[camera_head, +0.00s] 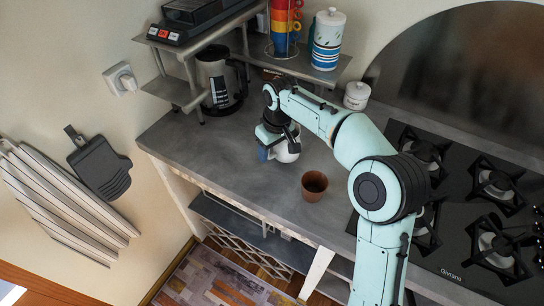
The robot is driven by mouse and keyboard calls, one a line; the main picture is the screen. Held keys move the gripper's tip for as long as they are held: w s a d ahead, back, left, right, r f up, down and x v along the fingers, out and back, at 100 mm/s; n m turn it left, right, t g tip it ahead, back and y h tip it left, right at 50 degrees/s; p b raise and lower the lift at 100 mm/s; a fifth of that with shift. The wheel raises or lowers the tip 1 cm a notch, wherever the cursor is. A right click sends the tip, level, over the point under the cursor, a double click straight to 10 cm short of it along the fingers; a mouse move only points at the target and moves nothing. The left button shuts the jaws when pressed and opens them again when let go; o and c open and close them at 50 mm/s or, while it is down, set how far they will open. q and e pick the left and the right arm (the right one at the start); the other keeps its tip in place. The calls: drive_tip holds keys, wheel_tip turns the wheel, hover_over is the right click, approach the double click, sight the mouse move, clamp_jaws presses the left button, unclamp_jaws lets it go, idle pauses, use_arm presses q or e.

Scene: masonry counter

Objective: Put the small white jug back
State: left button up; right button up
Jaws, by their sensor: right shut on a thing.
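The small white jug (288,152) is at the end of my right arm, over the grey counter (195,142). My right gripper (276,140) is shut on it; the wrist and fingers hide its upper part. I cannot tell whether the jug touches the counter or is held just above it. My left gripper is not in view.
A brown cup (314,186) stands on the counter in front of the jug. A coffee pot (221,80), metal shelves (182,92), a blue-and-white canister (328,40) and a lidded white pot (357,95) are behind. A gas hob (455,205) fills the right.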

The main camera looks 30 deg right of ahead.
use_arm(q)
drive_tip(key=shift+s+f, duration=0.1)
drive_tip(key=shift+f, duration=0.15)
use_arm(e)
drive_tip(key=shift+f, duration=1.35)
drive_tip(key=shift+f, duration=0.2)
drive_tip(key=o, duration=1.5)
drive_tip(key=shift+c, duration=0.2)
drive_tip(key=shift+r, duration=0.15)
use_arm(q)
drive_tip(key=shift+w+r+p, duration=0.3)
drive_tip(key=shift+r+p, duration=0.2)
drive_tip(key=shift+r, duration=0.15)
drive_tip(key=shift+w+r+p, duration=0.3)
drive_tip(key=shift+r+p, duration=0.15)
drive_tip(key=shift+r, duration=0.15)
use_arm(e)
wheel_tip(320, 180, up, 12)
drive_tip(key=s, duration=0.1)
drive_tip(key=shift+s+d, duration=0.25)
